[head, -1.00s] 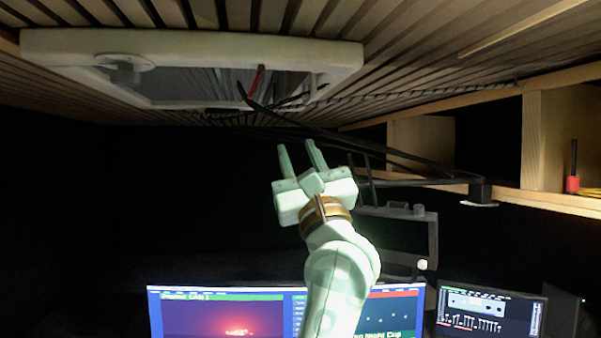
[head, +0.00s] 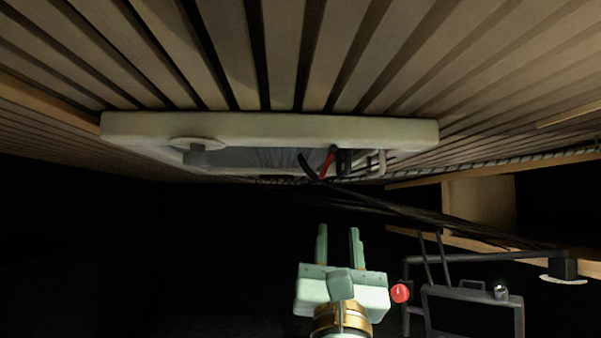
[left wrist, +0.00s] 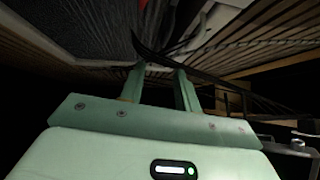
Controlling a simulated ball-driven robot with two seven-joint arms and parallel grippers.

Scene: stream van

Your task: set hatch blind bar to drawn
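My right gripper is not in view.
Black cables (head: 400,203) and a red piece (head: 327,163) hang at the hatch's right side. A dark arm-mounted device (head: 470,305) and a red ball (head: 400,293) are right of the gripper. A wooden shelf (head: 480,205) is further right. Dark space lies to the left.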

